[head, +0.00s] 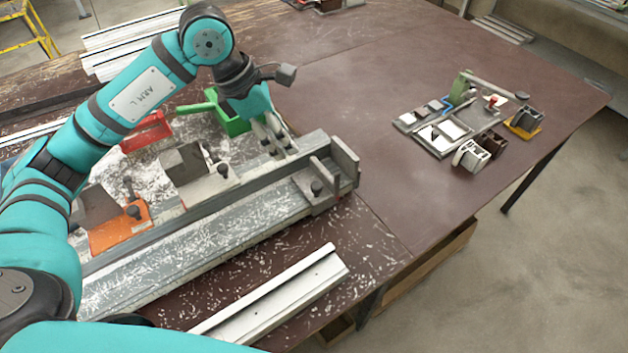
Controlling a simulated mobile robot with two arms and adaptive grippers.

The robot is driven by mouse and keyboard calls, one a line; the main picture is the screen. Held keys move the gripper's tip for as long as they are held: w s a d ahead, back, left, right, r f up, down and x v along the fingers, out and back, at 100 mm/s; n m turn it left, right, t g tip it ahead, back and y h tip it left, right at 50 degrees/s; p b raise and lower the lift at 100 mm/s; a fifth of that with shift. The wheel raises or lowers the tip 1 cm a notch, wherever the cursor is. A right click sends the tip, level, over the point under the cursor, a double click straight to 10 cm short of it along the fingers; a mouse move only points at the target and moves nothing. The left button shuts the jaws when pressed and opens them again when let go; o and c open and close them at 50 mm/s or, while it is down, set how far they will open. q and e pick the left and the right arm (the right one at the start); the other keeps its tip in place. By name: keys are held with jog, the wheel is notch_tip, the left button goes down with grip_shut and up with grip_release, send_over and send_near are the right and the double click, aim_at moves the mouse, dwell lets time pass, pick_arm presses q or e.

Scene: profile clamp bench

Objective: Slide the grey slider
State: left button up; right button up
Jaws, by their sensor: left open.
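The grey slider (208,187) sits on the long metal clamp rail (200,250). It carries a dark block and a knob. My left gripper (279,146) points down over the far side of the rail, to the right of the grey slider and apart from it, near the end stop (344,160). It is open, with nothing seen between its fingers. Whether the fingertips touch the rail is hard to tell. An orange slider (118,232) with a dark block and knob sits further left on the rail. My right gripper is out of view.
A white profile (275,295) lies in front. A tray of small parts (440,130) is at the right. Shavings cover the bench around the rail. The brown bench top between rail and tray is clear.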

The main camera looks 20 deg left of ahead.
aim_at(316, 185)
pick_arm(q)
jog(key=p+x, duration=0.1)
jog(key=x, duration=0.4)
jog(key=p+x, duration=0.1)
jog(key=x, duration=0.4)
jog(key=p+x, duration=0.2)
jog(key=x, duration=0.3)
jog(key=shift+s+d+f, duration=0.1)
jog(key=shift+d+f, duration=0.05)
jog(key=shift+d, duration=0.15)
jog(key=shift+d+f, duration=0.1)
jog(key=shift+f, duration=0.45)
grip_shut()
